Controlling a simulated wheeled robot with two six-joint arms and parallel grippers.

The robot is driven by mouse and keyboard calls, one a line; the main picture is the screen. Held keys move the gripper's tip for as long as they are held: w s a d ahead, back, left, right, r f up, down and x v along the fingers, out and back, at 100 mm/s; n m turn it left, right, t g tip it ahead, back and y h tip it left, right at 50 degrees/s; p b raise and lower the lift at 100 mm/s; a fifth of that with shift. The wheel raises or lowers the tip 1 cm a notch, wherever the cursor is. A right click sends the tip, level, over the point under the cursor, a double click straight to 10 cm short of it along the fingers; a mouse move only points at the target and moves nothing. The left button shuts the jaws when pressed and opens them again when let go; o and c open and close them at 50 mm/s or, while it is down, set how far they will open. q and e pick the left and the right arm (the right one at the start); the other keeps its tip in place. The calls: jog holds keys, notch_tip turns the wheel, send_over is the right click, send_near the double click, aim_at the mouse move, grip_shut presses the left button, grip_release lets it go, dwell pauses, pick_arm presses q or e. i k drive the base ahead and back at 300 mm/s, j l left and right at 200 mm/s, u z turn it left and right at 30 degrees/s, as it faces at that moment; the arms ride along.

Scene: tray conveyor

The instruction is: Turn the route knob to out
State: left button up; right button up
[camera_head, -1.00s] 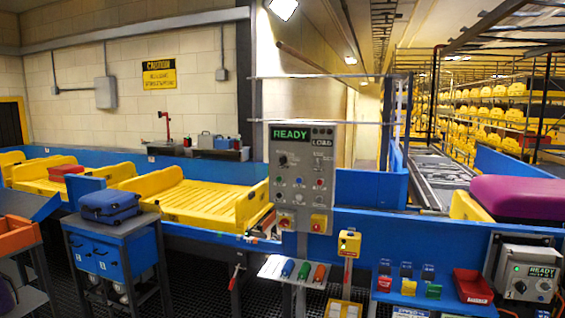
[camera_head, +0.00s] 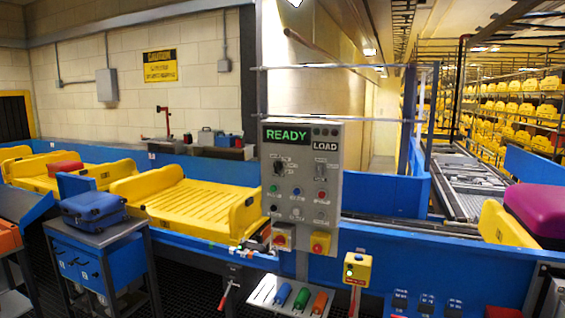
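A grey control panel (camera_head: 333,217) stands upright on a post near the middle of the view, with a lit green READY display (camera_head: 287,135) and a LOAD label (camera_head: 325,146). A dark knob (camera_head: 279,167) sits on its upper left and another switch (camera_head: 321,168) on its upper right. I cannot read which of them is the route knob or where it points. Neither gripper is in view.
A yellow tray (camera_head: 180,205) lies on the blue conveyor left of the panel. A blue suitcase (camera_head: 94,209) rests on a cart at the left. A shelf (camera_head: 262,293) with coloured cylinders and a yellow button box (camera_head: 357,269) stand below and beside the panel.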

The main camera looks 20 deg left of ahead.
aim_at(278, 165)
jog(key=i+l, duration=0.1)
jog(key=i, duration=0.5)
jog(key=i+u, duration=0.1)
jog(key=i, duration=0.55)
jog(key=l, duration=0.1)
